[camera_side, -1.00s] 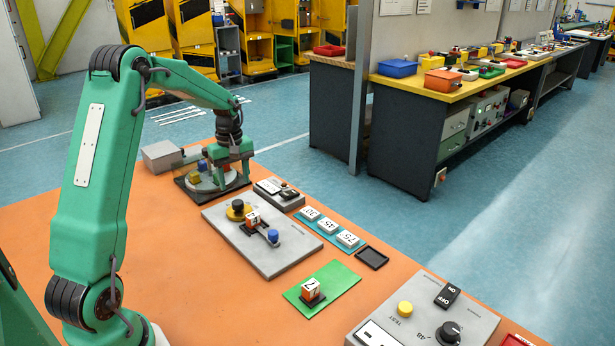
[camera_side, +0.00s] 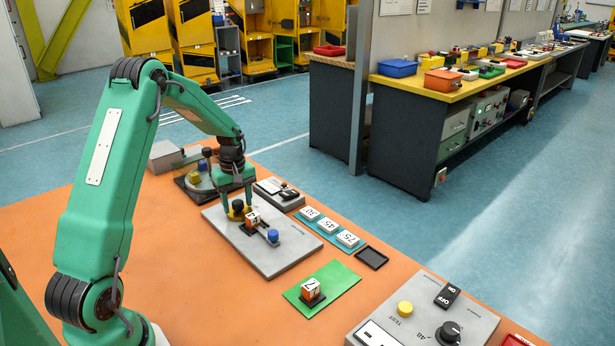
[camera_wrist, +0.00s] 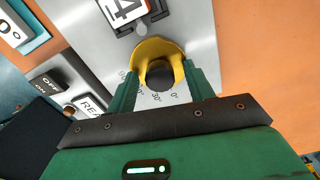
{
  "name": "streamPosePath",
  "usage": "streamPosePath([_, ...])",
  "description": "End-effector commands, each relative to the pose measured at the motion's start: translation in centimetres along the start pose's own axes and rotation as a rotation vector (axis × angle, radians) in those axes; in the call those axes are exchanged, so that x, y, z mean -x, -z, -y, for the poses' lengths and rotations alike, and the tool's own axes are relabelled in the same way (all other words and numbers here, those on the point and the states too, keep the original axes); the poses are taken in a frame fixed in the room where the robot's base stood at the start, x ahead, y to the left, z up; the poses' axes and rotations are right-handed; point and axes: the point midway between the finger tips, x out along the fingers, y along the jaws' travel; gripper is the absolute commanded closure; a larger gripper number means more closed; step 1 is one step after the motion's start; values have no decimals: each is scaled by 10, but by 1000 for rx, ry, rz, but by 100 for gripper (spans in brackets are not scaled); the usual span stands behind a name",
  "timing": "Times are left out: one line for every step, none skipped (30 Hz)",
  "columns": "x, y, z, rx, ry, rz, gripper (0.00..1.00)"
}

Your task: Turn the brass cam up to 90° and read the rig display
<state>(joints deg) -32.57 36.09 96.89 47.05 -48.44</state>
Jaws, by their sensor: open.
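The brass cam (camera_side: 236,215) sits on the grey plate (camera_side: 275,262); it also shows in the wrist view (camera_wrist: 150,49) with a dark round knob (camera_wrist: 160,75) on it. My gripper (camera_side: 238,203) is open, pointing down over the cam. In the wrist view its two green fingers stand on either side of the knob; contact cannot be told. Angle marks 0° and 30° show on the plate; other marks are partly hidden by the left finger. A numbered block (camera_side: 252,219) sits beside the cam. A small box (camera_side: 279,194) carries a white label, partly readable as "RE" in the wrist view.
Number tiles (camera_side: 329,226) lie right of the plate, near a black tray (camera_side: 371,257). A green mat (camera_side: 340,277) holds another numbered block (camera_side: 311,289). A control panel (camera_side: 425,318) stands front right. A round fixture (camera_side: 205,180) stands behind the plate. Orange table on the left is clear.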

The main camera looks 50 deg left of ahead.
Motion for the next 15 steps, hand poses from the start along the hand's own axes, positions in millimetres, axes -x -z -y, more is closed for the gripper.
streamPosePath([-1, 0, 0, 0, 0, 0, 48])
streamPosePath([-1, 0, 0, 0, 0, 0, 48])
streamPosePath([-1, 0, 0, 0, 0, 0, 48])
streamPosePath([-1, 0, 0, 0, 0, 0, 48])
streamPosePath([0, 0, 0, 0, 0, 0, 48])
streamPosePath([0, 0, 0, 0, 0, 0, 48])
streamPosePath([0, 0, 0, 0, 0, 0, 48])
streamPosePath([0, 0, 0, 0, 0, 0, 54])
streamPosePath([0, 0, 0, 0, 0, 0, 61])
streamPosePath([0, 0, 0, 0, 0, 0, 67])
streamPosePath([0, 0, 0, 0, 0, 0, 73])
streamPosePath([0, 0, 0, 0, 0, 0, 81])
streamPosePath([0, 0, 0, 0, 0, 0, 87])
streamPosePath([0, 0, 0, 0, 0, 0, 92])
streamPosePath([0, 0, 0, 0, 0, 0, 92])
